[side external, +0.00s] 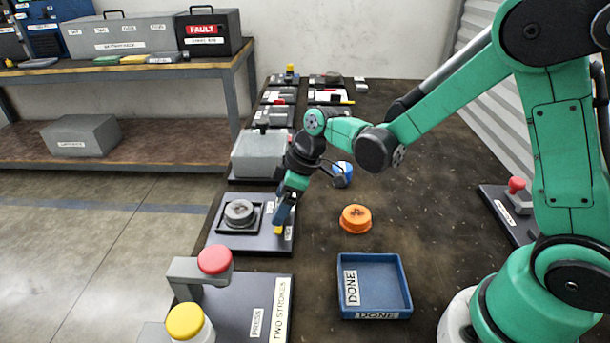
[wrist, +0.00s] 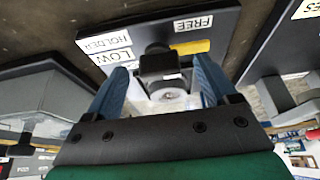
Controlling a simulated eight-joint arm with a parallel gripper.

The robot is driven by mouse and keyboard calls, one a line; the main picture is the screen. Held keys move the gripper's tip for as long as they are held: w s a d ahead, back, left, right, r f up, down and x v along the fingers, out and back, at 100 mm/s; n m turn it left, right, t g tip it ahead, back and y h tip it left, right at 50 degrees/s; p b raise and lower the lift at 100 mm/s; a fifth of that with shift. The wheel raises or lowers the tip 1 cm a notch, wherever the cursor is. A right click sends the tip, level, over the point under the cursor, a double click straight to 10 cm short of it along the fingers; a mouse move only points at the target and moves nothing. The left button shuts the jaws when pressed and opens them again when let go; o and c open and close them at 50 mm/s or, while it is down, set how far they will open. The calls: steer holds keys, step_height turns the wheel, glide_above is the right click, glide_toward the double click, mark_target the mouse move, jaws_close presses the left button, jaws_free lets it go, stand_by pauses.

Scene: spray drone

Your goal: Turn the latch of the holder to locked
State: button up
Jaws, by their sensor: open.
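The holder (side external: 222,238) is a dark plate in the side view, with a grey round part (side external: 239,212) in a black square frame. A small yellow piece, apparently the latch (side external: 278,230), shows at the plate's right side by my gripper (side external: 281,217). In the wrist view the holder plate (wrist: 225,22) carries labels reading HOLDER, LOW and FREE, and the yellow latch piece (wrist: 191,47) lies beside FREE. My gripper (wrist: 160,75) is open, its blue fingers either side of a dark block. I cannot tell whether they touch anything.
A blue DONE tray (side external: 375,284), an orange round part (side external: 355,218) and a blue part (side external: 342,172) are on the bench to the right. A red-button press (side external: 214,262) stands in front, and a grey box (side external: 260,153) behind. The middle bench is mostly clear.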

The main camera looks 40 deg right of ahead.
steer(key=shift+f, duration=0.15)
jaws_close()
